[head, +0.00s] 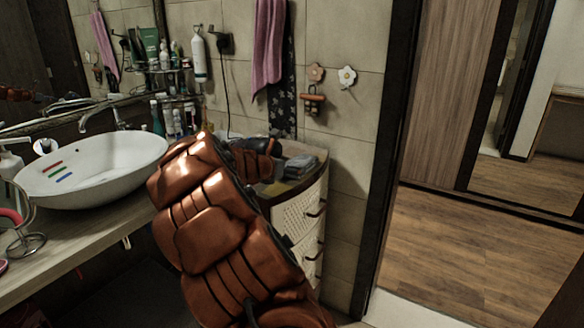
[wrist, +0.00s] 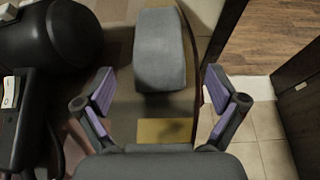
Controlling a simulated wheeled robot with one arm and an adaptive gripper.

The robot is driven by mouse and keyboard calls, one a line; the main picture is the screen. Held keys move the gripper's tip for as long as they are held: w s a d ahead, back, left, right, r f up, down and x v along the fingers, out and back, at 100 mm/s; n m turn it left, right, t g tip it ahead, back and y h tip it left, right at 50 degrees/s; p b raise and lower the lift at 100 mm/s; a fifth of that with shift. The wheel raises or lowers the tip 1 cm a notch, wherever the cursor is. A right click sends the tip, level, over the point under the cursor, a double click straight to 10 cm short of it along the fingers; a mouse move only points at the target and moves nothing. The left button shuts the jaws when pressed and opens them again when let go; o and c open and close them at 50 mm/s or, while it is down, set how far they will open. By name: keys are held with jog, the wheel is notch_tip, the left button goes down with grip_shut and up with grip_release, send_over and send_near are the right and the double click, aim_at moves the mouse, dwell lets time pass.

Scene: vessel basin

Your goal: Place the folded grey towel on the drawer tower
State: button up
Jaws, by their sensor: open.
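The folded grey towel (head: 301,165) lies on top of the white drawer tower (head: 307,219), near its right side. In the wrist view the towel (wrist: 160,58) is just beyond my fingertips, centred between them, and no finger touches it. My gripper (wrist: 158,90) is open and empty, above the tower top. In the head view my orange arm hides most of the tower's top and the gripper's fingers.
A flat yellow item (wrist: 165,130) lies on the tower top beside the towel. The white basin (head: 92,168) stands on the counter at left. A purple towel (head: 268,50) hangs on the wall behind. Open wooden floor (head: 480,240) lies right.

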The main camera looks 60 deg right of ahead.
jog(key=v, duration=0.8)
jog(key=shift+s+a, duration=0.1)
jog(key=s+a+f+m+y, duration=0.3)
jog(key=s+a+m, duration=0.3)
jog(key=a, duration=0.9)
jog(key=s+a+f+m+g+y, duration=0.1)
jog(key=s+a+f+m+y, duration=0.3)
jog(key=s+a, duration=0.7)
jog(key=s+a+f+m+g+y, duration=0.1)
jog(key=s+a+f+m+y, duration=0.3)
jog(key=a, duration=1.6)
jog(key=s+m+y, duration=0.2)
jog(key=s+m, duration=0.2)
jog(key=shift+s+y, duration=0.3)
jog(key=shift+r, duration=0.1)
